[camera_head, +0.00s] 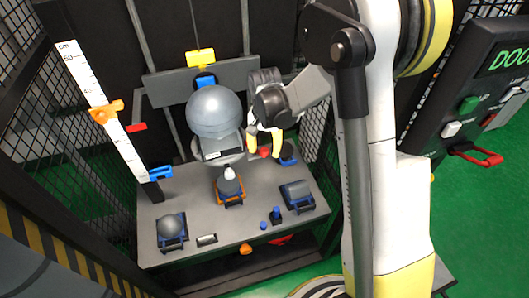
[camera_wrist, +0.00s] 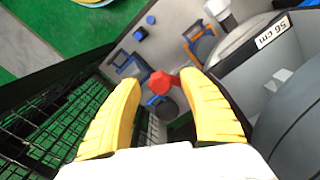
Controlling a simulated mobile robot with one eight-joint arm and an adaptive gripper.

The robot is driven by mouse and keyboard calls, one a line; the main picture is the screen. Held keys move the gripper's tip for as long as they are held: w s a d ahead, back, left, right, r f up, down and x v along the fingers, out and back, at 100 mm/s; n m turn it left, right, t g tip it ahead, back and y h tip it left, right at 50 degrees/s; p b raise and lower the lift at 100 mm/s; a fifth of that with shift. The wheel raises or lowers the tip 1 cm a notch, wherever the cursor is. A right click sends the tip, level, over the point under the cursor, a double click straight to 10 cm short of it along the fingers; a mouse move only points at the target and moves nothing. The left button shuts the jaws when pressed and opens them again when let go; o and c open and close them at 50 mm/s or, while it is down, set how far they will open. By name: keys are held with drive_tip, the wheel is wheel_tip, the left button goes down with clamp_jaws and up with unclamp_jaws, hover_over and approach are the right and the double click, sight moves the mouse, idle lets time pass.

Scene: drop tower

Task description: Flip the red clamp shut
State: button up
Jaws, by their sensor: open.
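A small red part (camera_wrist: 161,83), which I take to be the red clamp, lies between my fingertips in the wrist view. It has a faceted knob-like end and a short red arm to its right. The head view shows it too (camera_head: 265,152), partly hidden by my fingers, above the back right of the grey table. My gripper (camera_head: 264,156) is open, its yellow fingers pointing down on either side of the red part. In the wrist view my gripper (camera_wrist: 160,80) has a gap around the red part; I cannot tell whether either finger touches it.
The grey table (camera_head: 180,207) holds several small weights in holders. Black mesh (camera_head: 316,125) stands at right. A control panel (camera_head: 477,100) is farther right.

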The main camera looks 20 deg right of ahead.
drive_tip(key=shift+f, duration=0.1)
clamp_jaws()
drive_tip(key=shift+w+d+n, duration=0.15)
drive_tip(key=shift+d+n, duration=0.05)
drive_tip(key=shift+n, duration=0.45)
drive_tip(key=shift+w+d+n, duration=0.15)
drive_tip(key=shift+d+n, duration=0.05)
drive_tip(key=shift+n, duration=0.45)
unclamp_jaws()
wheel_tip(320, 180, up, 12)
